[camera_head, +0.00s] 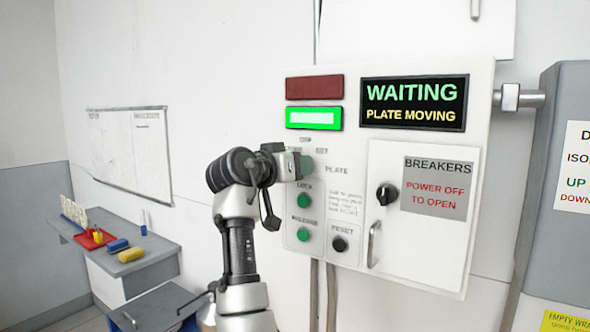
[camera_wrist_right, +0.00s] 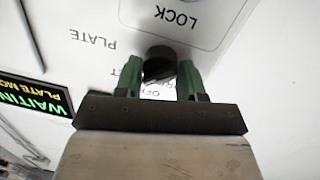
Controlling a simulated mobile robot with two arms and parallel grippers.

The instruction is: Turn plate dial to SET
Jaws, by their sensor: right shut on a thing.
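The plate dial (camera_wrist_right: 160,62) is a small black knob on the white control panel (camera_wrist_right: 225,12), near the printed word PLATE. My right gripper (camera_wrist_right: 161,76) has its green fingers on both sides of the dial and is shut on it. In the head view my right gripper (camera_head: 300,165) is at the panel's left side and hides the dial. The SET and OFF labels are partly covered, and which mark the dial points at cannot be told. The display (camera_head: 414,103) reads WAITING, PLATE MOVING. My left gripper is not in view.
A green lamp (camera_head: 314,118) is lit below a dark red one (camera_head: 314,87). Green LOCK (camera_head: 304,201) and RELEASE (camera_head: 303,234) buttons and a black RESET knob (camera_head: 339,244) sit below. The breaker door (camera_head: 415,240) is shut. A grey bench (camera_head: 150,252) with small items stands left.

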